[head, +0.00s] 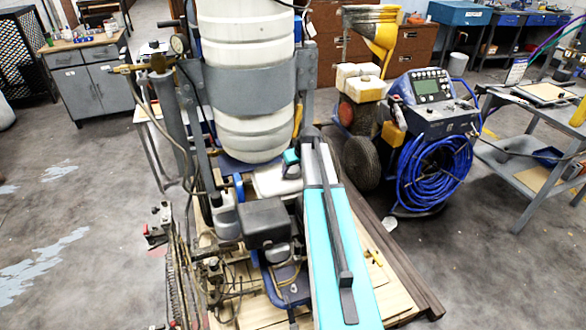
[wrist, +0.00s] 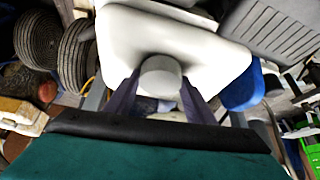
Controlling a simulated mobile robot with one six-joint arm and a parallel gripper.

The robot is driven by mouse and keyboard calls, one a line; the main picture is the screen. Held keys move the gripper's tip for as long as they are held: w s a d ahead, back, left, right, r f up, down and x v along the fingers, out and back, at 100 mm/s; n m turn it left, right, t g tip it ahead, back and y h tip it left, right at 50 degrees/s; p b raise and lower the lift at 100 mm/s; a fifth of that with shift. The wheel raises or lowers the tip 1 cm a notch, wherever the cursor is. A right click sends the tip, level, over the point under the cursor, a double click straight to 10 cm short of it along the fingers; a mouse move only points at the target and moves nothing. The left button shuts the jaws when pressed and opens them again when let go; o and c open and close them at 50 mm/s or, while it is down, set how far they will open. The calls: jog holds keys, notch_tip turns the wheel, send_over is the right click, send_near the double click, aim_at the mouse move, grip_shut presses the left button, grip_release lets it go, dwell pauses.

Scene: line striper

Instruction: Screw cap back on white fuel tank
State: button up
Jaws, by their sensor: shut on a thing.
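The white fuel tank (head: 272,182) sits on the striper's frame, below the big white drum, in the head view. In the wrist view the tank (wrist: 205,48) fills the upper middle. A round pale cap (wrist: 161,74) is between the two dark fingers of my gripper (wrist: 160,84), which is shut on it. The cap overlaps the tank's near edge in that view. I cannot tell whether it touches the tank or its neck. In the head view my gripper (head: 291,168) is small and close over the tank, and the cap cannot be made out.
A black engine part (head: 264,222) stands just in front of the tank. The large white drum (head: 245,80) rises behind it. A blue-hosed machine (head: 437,150) and a workbench (head: 540,130) stand to the right. Open floor (head: 75,220) lies to the left.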

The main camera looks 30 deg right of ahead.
jog(key=shift+w+d+r+m+h, duration=0.1)
jog(key=shift+d+r+m+h, duration=0.15)
jog(key=shift+d+m+h, duration=0.4)
jog(key=shift+c, duration=0.5)
jog(key=shift+a, duration=0.1)
jog(key=o, duration=1.2)
jog(key=shift+f, duration=0.1)
jog(key=shift+o, duration=0.5)
jog(key=shift+a, duration=0.15)
jog(key=o, duration=0.3)
jog(key=shift+f, duration=0.1)
jog(key=shift+a, duration=0.1)
jog(key=d+p+v, duration=0.1)
jog(key=p+v, duration=0.2)
jog(key=v, duration=0.3)
jog(key=shift+s+a+r, duration=0.25)
jog(key=shift+a+r, duration=0.15)
jog(key=shift+a, duration=0.1)
